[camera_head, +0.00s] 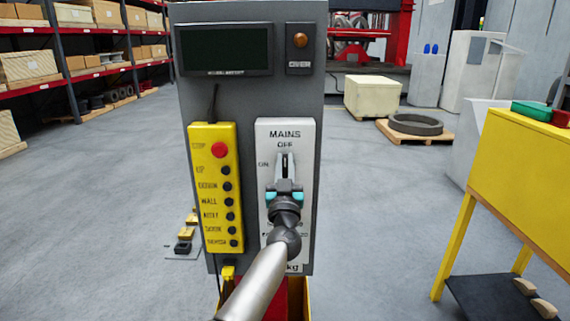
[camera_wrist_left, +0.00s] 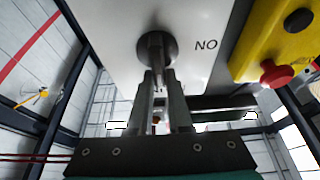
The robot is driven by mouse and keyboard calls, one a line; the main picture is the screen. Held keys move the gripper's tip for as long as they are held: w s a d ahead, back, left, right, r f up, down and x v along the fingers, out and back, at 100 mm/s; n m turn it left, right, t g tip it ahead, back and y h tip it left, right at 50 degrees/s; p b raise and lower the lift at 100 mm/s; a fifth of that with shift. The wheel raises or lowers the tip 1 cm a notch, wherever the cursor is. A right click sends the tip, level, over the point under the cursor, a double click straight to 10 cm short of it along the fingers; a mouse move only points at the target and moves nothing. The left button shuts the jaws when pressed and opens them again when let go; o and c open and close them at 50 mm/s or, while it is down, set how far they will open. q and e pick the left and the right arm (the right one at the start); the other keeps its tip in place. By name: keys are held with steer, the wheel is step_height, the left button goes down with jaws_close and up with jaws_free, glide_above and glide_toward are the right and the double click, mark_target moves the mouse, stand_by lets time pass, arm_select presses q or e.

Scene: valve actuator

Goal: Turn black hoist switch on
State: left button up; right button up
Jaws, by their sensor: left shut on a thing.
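The black hoist switch (camera_head: 285,161) is on the white MAINS panel (camera_head: 304,140), below the word OFF and to the right of the word ON. Its lever looks upright, in line with OFF. My left gripper (camera_head: 285,187) is in front of the panel and hides the lower part of the switch. In the left wrist view, the switch (camera_wrist_left: 155,46) has a round black base, and the two fingers of my left gripper (camera_wrist_left: 161,85) are shut on its lever. The wrist view shows the panel upside down. My right gripper is not in view.
A yellow pendant control (camera_head: 214,190) with a red stop button (camera_head: 219,150) hangs just left of the panel. A dark display (camera_head: 224,50) and an orange lamp (camera_head: 300,40) are above. A yellow table (camera_head: 530,180) stands at the right. Shelves (camera_head: 70,60) stand at the back left.

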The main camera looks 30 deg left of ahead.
arm_select(q)
jaws_close()
steer(key=shift+n+g+y, duration=0.3)
steer(key=shift+n, duration=0.2)
steer(key=n+g+y+p, duration=0.1)
steer(key=n, duration=0.2)
steer(key=n+g+y+p, duration=0.1)
steer(key=n+g, duration=0.1)
steer(key=n, duration=0.2)
steer(key=a+n+g+y+p, duration=0.1)
steer(key=n, duration=0.3)
steer(key=shift+s+f, duration=0.25)
steer(key=shift+s, duration=0.1)
steer(key=n+g, duration=0.1)
steer(key=n, duration=0.1)
steer(key=n+p, duration=0.1)
steer(key=n, duration=0.1)
steer(key=n+g, duration=0.1)
steer(key=shift+s+a+f+n+g+p, duration=0.1)
steer(key=shift+a+f+n+g+p, duration=0.2)
steer(key=shift+n+p, duration=0.1)
steer(key=shift+f+n+g+p, duration=0.25)
steer(key=shift+n+g+p, duration=0.2)
steer(key=shift+n, duration=0.55)
steer(key=shift+f+n+g+p, duration=0.2)
steer(key=shift+n+g+p, duration=0.25)
steer(key=shift+n, duration=0.55)
